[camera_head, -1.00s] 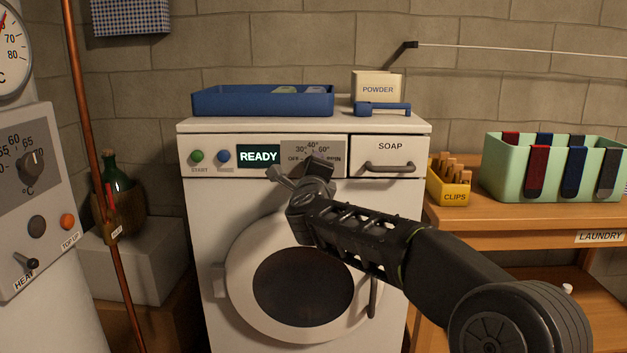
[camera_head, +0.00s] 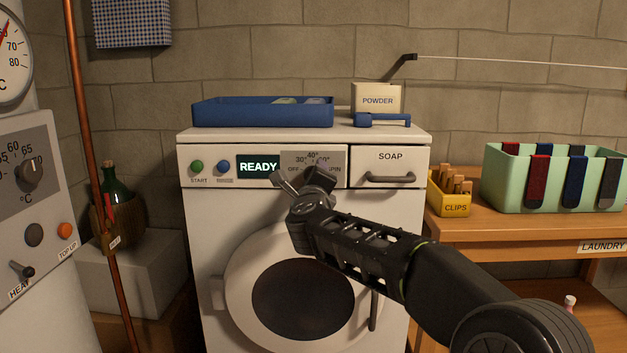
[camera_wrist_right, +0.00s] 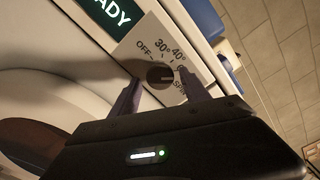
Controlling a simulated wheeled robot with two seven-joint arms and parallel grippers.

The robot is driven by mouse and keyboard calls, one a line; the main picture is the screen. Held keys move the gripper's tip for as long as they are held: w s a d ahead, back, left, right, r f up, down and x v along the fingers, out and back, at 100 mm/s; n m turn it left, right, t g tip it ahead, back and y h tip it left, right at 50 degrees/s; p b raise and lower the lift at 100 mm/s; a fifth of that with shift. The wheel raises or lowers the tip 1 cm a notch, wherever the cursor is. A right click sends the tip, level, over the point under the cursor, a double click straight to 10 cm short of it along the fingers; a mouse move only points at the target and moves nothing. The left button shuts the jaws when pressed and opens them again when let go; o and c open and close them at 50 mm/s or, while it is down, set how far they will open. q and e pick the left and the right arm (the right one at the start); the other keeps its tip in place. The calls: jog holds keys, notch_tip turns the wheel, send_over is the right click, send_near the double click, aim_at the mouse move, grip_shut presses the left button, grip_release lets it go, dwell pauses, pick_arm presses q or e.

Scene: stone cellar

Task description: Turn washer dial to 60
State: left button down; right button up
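The washer (camera_head: 215,250) stands front-on, and its green display reads READY (camera_head: 258,167). Its dial panel (camera_head: 298,158) is marked OFF, 30°, 40°, 60° and SPIN. In the right wrist view the round dark dial (camera_wrist_right: 160,76) shows in full; I cannot tell which mark it points to. My right gripper (camera_head: 303,181) is in front of the panel and hides the dial in the head view. In the wrist view its fingers (camera_wrist_right: 158,92) are apart, one on each side of the dial, with gaps visible. The 60° mark is partly hidden by a finger. My left gripper is not in view.
The soap drawer (camera_head: 390,160) is right of the panel; the START button (camera_head: 196,167) is left. A blue tray (camera_head: 225,112), powder box (camera_head: 377,98) and blue scoop (camera_head: 383,119) sit on top. A boiler panel (camera_head: 25,200) stands left, a wooden table (camera_head: 520,229) right.

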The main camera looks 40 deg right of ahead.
jog(key=shift+o, duration=0.2)
jog(key=shift+s, duration=0.1)
jog(key=v, duration=0.7)
jog(key=shift+s+a, duration=0.25)
dwell(0.3)
